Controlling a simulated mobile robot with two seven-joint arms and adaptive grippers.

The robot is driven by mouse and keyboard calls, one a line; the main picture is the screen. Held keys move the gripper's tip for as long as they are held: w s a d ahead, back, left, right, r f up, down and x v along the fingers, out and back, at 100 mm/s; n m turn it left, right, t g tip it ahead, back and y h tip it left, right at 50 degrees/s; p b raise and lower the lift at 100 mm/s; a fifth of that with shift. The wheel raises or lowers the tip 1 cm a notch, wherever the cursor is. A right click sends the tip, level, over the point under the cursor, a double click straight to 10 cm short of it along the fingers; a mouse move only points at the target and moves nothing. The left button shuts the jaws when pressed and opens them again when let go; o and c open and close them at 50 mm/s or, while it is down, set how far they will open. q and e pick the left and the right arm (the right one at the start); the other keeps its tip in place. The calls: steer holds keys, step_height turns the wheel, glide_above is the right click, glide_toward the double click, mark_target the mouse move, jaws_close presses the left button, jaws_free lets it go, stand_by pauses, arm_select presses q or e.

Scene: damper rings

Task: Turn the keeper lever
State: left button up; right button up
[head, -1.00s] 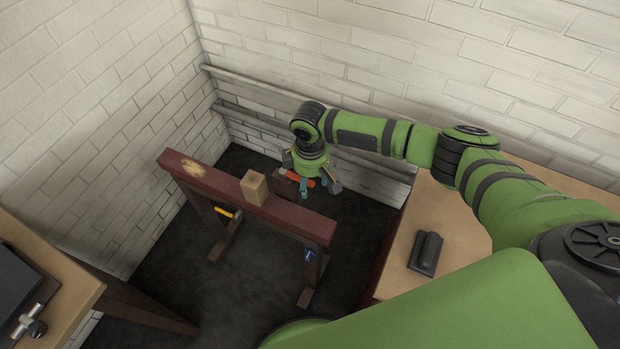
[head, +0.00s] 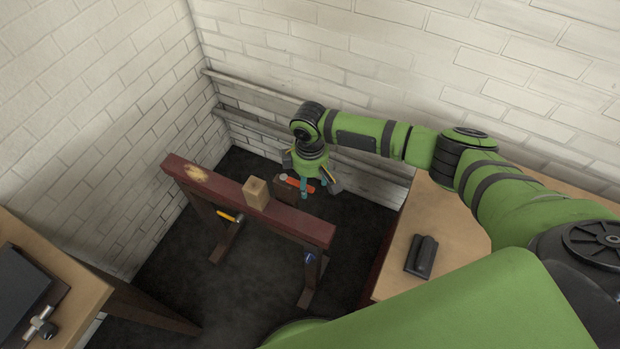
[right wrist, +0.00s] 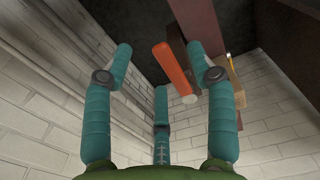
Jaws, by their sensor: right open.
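An orange-red bar, which looks like the keeper lever (head: 293,182), shows just behind the sawhorse beam beside a dark brown block in the head view. My right gripper (head: 318,187) hangs over it, fingers pointing down and partly hiding it. In the right wrist view the orange bar (right wrist: 172,68) lies between the spread teal fingers of my right gripper (right wrist: 160,65), nearer the right finger. A pale round end shows on it. The fingers are open and nothing is held. Whether a finger touches the bar I cannot tell. My left gripper is out of view.
A dark red sawhorse beam (head: 225,198) carries a wooden block (head: 256,192). A yellow-handled hammer (head: 230,215) is below it. A wooden table (head: 390,285) with a dark block (head: 422,255) stands right, another table (head: 85,290) left. Brick walls close the corner behind.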

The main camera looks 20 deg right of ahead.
steer(key=shift+r+p, duration=1.9)
steer(key=shift+r, duration=0.4)
steer(key=shift+f, duration=0.1)
